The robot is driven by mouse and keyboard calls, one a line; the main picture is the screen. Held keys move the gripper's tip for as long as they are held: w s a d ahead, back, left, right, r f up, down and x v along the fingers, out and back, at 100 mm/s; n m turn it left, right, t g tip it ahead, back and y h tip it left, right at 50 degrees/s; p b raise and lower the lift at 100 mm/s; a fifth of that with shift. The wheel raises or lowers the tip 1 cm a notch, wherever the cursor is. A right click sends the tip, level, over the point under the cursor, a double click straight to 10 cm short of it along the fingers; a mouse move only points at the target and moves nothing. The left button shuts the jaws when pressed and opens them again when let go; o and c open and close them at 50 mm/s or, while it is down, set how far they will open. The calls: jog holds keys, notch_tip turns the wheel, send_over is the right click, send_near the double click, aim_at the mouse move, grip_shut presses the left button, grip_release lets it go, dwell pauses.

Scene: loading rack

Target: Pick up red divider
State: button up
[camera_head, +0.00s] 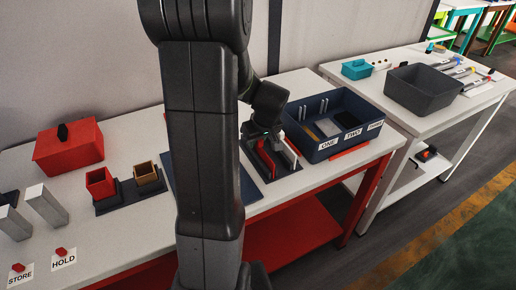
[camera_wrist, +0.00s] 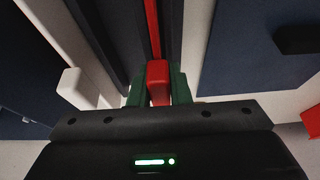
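The red divider (camera_head: 265,160) stands upright in a dark slotted rack (camera_head: 272,176) on the white table, beside a white divider (camera_head: 290,152). In the wrist view the red divider's end tab (camera_wrist: 158,78) sits between the green fingertips of my gripper (camera_wrist: 159,92), with a finger against each side. A red strip of it runs up the picture between dark rack walls. In the head view my gripper (camera_head: 258,131) is directly over the rack, partly hidden by my arm. Its fingers look shut on the tab.
A blue bin (camera_head: 318,148) labelled ONE, TWO, THREE stands right beside the rack, with white dividers inside. Left are red and brown cups in a dark holder (camera_head: 128,196), a red box (camera_head: 68,150) and grey blocks (camera_head: 46,205). A second table holds a grey bin (camera_head: 420,92).

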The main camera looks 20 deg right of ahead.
grip_shut()
